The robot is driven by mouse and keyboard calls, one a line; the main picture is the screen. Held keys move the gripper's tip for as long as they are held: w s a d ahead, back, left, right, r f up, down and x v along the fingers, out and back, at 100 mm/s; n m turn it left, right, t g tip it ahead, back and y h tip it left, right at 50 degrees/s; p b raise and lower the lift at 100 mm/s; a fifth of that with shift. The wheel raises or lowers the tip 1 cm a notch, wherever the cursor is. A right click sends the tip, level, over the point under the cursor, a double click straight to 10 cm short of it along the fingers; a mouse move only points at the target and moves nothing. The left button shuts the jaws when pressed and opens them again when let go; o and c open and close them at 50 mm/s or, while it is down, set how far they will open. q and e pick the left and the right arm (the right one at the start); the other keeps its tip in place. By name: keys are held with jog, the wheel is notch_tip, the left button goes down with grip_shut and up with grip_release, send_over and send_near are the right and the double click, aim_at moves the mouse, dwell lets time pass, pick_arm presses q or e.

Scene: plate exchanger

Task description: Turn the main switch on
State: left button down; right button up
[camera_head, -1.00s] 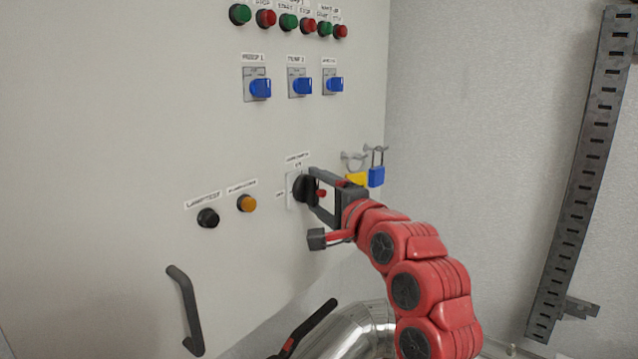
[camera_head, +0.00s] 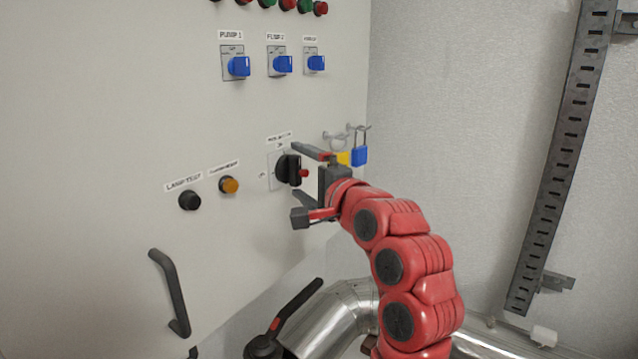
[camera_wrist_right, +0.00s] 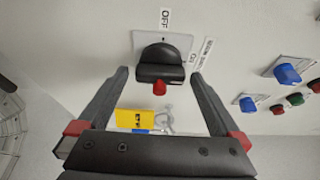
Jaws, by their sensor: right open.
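The main switch (camera_head: 287,170) is a black rotary knob with a red piece at its front, on a light square plate on the cabinet face. In the right wrist view the switch (camera_wrist_right: 160,66) sits centred between the fingertips, with an OFF label above it and an ON label to its right. My right gripper (camera_head: 297,171) is open, with one finger above and one below the knob in the head view. In the wrist view gaps show between the knob and both fingers of the gripper (camera_wrist_right: 161,74). My left gripper is not in view.
A blue padlock (camera_head: 360,155) and a yellow one (camera_head: 343,158) hang right of the switch. An orange button (camera_head: 229,185) and a black button (camera_head: 189,201) are to the left. Blue selector switches (camera_head: 283,65) are above. A black handle (camera_head: 170,292) protrudes lower left.

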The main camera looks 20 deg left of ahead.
jog(key=b+v, duration=1.1)
jog(key=v, duration=0.6)
